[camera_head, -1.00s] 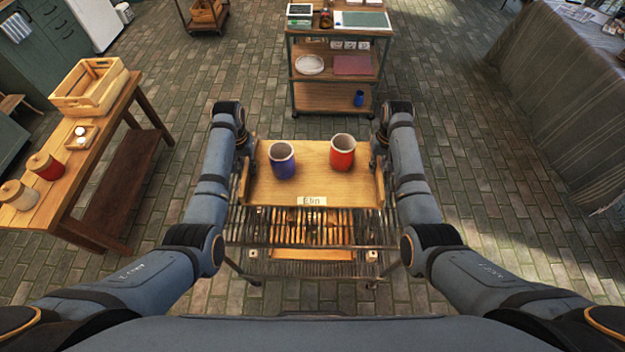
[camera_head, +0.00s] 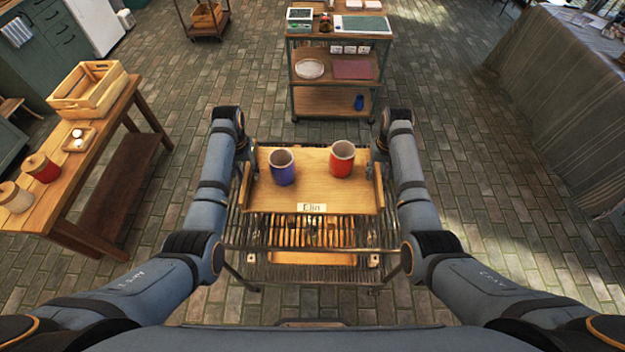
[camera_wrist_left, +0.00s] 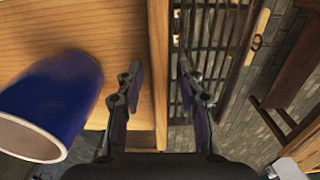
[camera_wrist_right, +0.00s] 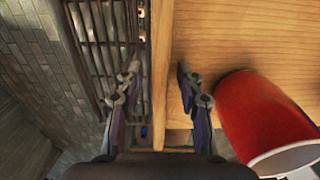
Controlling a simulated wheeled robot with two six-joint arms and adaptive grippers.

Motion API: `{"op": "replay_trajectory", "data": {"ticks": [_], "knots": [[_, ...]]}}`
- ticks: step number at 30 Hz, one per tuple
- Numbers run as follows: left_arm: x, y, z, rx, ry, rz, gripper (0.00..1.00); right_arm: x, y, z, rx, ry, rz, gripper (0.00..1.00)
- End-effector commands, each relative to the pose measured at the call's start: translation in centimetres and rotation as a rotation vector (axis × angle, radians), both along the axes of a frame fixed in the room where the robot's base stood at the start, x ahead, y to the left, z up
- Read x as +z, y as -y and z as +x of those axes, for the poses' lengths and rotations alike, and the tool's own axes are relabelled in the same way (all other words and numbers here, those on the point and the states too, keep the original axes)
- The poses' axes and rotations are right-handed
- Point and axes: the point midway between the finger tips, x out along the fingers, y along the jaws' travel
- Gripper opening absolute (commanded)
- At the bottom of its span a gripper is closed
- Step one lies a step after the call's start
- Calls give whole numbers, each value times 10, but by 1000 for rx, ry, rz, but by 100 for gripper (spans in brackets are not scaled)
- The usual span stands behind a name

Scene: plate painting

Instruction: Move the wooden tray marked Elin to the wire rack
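The wooden tray marked Elin (camera_head: 330,195) lies level over the back part of the wire rack (camera_head: 240,232). A blue cup (camera_head: 283,172) and a red cup (camera_head: 341,162) stand upright on it. My left gripper (camera_wrist_left: 160,85) is open, with one finger on each side of the tray's left side wall and gaps to it. My right gripper (camera_wrist_right: 158,82) is open in the same way around the right side wall, near the red cup. The tray's underside is hidden, so I cannot tell whether it touches the rack.
A wooden table (camera_head: 62,206) on the left holds a crate (camera_head: 90,92), jars and a small tray. A shelf cart (camera_head: 332,102) stands beyond the rack. A cloth-covered table (camera_head: 560,110) is on the right. Open brick floor lies between them.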

Motion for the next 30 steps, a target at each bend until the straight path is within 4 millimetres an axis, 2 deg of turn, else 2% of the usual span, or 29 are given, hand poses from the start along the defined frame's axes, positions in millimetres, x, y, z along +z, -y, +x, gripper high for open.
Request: {"op": "replay_trajectory", "data": {"ticks": [9,15,23,26,30], "knots": [[75,0,1,0,7,0,37,0,0,0,0,0,0,37],[105,0,0,0,6,0,37,0,0,0,0,0,0,37],[112,0,-1,0,4,0,37,2,0,0,0,1,0,37],[112,0,-1,0,4,0,37,14,0,1,0,3,0,37],[112,0,-1,0,4,0,37,47,0,2,0,5,0,37]]}}
